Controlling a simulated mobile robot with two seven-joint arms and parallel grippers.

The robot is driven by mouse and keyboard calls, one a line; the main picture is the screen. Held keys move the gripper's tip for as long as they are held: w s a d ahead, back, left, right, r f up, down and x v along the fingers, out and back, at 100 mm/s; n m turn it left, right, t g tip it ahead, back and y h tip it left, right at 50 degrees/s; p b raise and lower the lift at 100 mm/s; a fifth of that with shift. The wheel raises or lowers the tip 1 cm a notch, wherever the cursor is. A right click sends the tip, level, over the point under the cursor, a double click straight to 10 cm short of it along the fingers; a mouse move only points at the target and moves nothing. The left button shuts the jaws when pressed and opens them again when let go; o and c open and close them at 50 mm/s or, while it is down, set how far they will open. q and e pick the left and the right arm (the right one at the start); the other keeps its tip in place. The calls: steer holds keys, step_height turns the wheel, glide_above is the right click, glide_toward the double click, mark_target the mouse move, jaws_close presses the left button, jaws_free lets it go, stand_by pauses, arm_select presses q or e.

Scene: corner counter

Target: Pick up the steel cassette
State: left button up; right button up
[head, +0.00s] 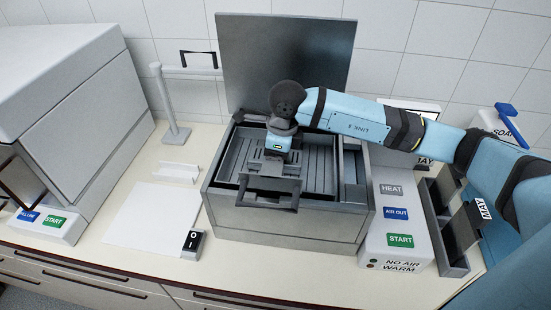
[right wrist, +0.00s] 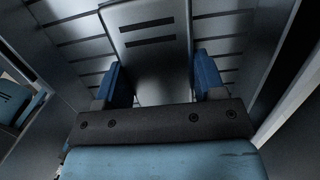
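The steel cassette (right wrist: 153,60) is a grey metal plate with two dark slots, seen in the right wrist view. In the head view, slotted metal shows just below my right gripper (head: 275,158), inside the open steel box (head: 285,229). The right gripper points down into the box. Its two blue fingers stand apart on either side of the cassette in the right wrist view. A narrow gap seems to show beside the left finger; contact at the right finger is unclear. The gripper hides part of the cassette in the head view. My left gripper is not in view.
The box's raised lid (head: 285,55) stands behind it, and a dark handle (head: 268,201) is at its front. A button panel (head: 393,215) and a dark rack (head: 450,240) are to the right. A white sheet (head: 150,215) and a stand (head: 170,105) are to the left.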

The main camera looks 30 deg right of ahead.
steer(key=shift+r, duration=0.15)
steer(key=shift+r+b, duration=1)
steer(key=shift+r, duration=8.85)
